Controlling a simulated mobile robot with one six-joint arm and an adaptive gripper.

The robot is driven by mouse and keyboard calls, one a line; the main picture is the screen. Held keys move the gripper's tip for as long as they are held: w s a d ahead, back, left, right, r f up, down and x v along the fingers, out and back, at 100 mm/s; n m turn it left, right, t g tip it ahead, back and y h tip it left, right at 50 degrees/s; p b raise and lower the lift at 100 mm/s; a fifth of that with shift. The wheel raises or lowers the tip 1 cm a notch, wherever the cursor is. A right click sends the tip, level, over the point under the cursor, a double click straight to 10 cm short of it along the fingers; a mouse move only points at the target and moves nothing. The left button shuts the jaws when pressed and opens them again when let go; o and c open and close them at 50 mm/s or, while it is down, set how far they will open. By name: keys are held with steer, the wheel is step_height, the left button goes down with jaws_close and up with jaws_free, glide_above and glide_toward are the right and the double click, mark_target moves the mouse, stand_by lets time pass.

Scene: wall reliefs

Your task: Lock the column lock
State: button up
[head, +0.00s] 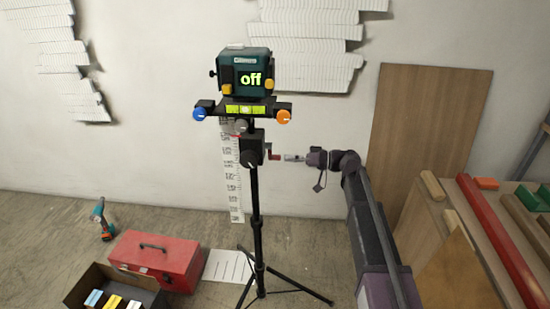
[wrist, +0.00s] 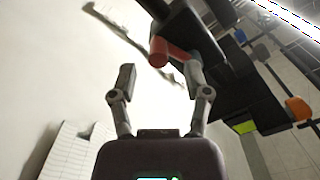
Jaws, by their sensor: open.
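A black tripod (head: 255,200) stands by the wall with a dark green laser level (head: 244,72) on top, its face reading "off". On the column below the head are a black round knob (head: 249,159) with a white mark, a grey knob (head: 240,127) and a small red crank handle (head: 273,153). No label shows which is the column lock. My gripper (head: 287,157) is open and empty, just right of the red handle. In the wrist view, the red handle (wrist: 172,51) lies beyond the fingertips of my gripper (wrist: 158,75), nearer the right finger; contact cannot be told.
A blue knob (head: 199,114) and an orange knob (head: 284,117) flank the yellow level vials. A measuring staff (head: 235,190) leans behind the tripod. A red toolbox (head: 157,260) and an open box are at lower left. A workbench with timber (head: 500,230) is at right.

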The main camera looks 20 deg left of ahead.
mark_target(279, 158)
steer(key=shift+x, duration=1.9)
jaws_close()
